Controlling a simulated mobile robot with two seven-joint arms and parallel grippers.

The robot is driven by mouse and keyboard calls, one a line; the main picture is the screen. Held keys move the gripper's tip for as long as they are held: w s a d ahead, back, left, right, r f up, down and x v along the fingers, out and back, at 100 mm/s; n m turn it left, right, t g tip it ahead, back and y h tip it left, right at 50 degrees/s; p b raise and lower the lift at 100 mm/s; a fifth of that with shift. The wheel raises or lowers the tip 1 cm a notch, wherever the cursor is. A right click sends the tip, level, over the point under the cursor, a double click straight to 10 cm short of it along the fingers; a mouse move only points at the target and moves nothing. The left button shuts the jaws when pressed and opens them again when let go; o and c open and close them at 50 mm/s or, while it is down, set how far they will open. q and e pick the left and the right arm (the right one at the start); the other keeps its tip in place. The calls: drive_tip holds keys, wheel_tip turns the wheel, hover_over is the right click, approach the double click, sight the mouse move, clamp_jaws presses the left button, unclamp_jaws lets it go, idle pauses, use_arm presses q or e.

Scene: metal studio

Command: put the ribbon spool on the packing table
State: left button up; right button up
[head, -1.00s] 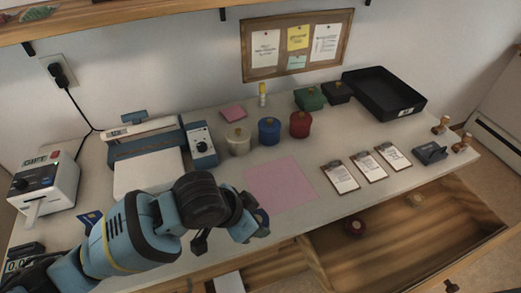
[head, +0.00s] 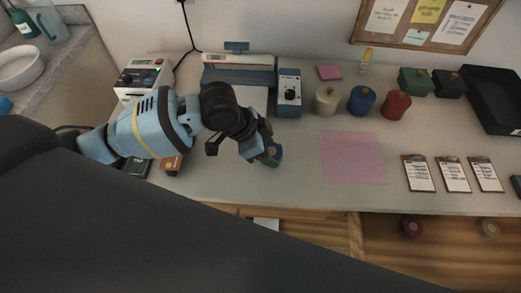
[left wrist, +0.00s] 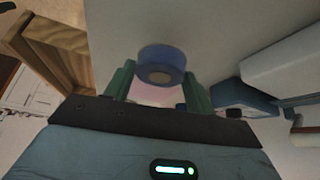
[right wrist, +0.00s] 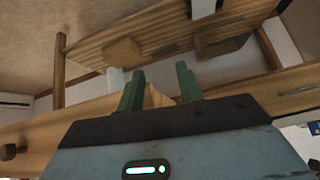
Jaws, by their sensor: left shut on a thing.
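The blue ribbon spool (left wrist: 161,62) sits between the green fingers of my left gripper (left wrist: 160,84) in the left wrist view. In the head view, my left gripper (head: 267,150) is shut on the spool (head: 273,155), which is partly hidden. It is over the front part of the pale packing table (head: 300,190), left of the pink sheet (head: 353,158). I cannot tell whether the spool touches the tabletop. My right gripper (right wrist: 160,86) is open and empty in the right wrist view, near wooden drawer parts. It is not visible in the head view.
Cream (head: 327,100), blue (head: 362,101) and red (head: 396,105) pots stand behind the sheet. Clipboards (head: 418,174) lie right of it. A scale (head: 240,70) and label printer (head: 142,78) stand at the back left. An open drawer (head: 440,250) projects below the front edge.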

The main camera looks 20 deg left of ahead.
use_arm(q)
drive_tip(key=shift+w+a+f, duration=0.1)
drive_tip(key=shift+w+a, duration=0.1)
drive_tip(key=shift+a, duration=0.3)
drive_tip(key=shift+a, duration=0.1)
drive_tip(key=shift+w+a, duration=0.15)
drive_tip(key=shift+a, duration=0.2)
drive_tip(key=f, duration=0.3)
drive_tip(key=shift+a+f, duration=0.15)
drive_tip(key=shift+a, duration=0.05)
drive_tip(key=shift+f, duration=0.15)
drive_tip(key=shift+f, duration=0.15)
